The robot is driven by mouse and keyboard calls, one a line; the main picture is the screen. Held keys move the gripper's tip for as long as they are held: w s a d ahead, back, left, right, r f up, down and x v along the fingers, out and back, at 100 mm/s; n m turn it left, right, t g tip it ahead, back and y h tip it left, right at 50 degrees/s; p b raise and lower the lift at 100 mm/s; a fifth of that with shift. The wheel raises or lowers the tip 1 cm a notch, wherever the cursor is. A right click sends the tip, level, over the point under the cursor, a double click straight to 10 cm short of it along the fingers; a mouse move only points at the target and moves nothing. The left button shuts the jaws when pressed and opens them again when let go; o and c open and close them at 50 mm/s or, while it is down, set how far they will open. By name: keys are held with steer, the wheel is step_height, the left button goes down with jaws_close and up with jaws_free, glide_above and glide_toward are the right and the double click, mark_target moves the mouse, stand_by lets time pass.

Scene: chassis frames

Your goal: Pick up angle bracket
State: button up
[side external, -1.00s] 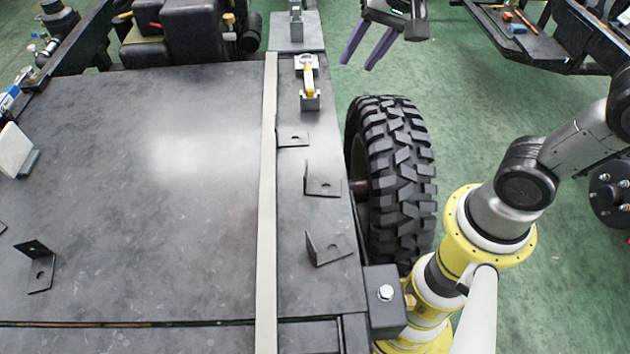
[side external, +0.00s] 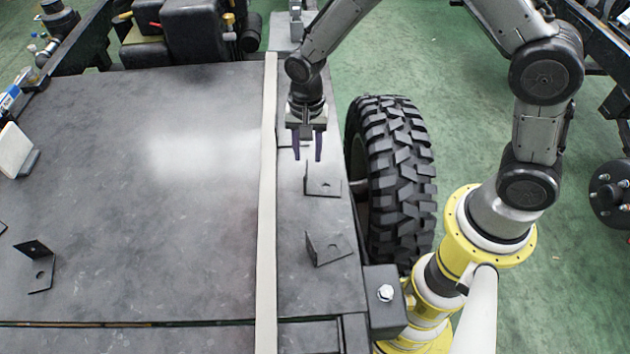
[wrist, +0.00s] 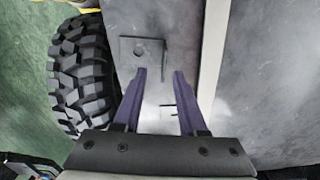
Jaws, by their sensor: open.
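Several dark angle brackets lie on the chassis plate. One bracket (side external: 325,186) on the strip right of the pale bar is just in front of my gripper (side external: 307,157). A bracket with a round hole, apparently that one, shows in the wrist view (wrist: 150,53), just beyond the fingertips (wrist: 159,72). Another bracket (side external: 328,250) lies nearer the camera, and one (side external: 40,272) is at the far left. A further bracket (side external: 284,139) is mostly hidden behind my gripper. My gripper points down above the strip, its purple fingers apart with nothing held between them.
A long pale bar (side external: 267,200) runs beside the brackets and also shows in the wrist view (wrist: 212,50). A tyre (side external: 392,170) stands right of the plate edge. A block with a bolt (side external: 385,295) is at the near corner. The wide plate (side external: 150,200) is mostly clear.

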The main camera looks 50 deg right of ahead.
mark_target(305, 172)
steer(key=shift+w+f, duration=0.2)
steer(key=shift+f, duration=1.8)
steer(key=shift+w+f, duration=0.15)
steer(key=shift+f, duration=1.8)
steer(key=shift+c, duration=0.3)
jaws_close()
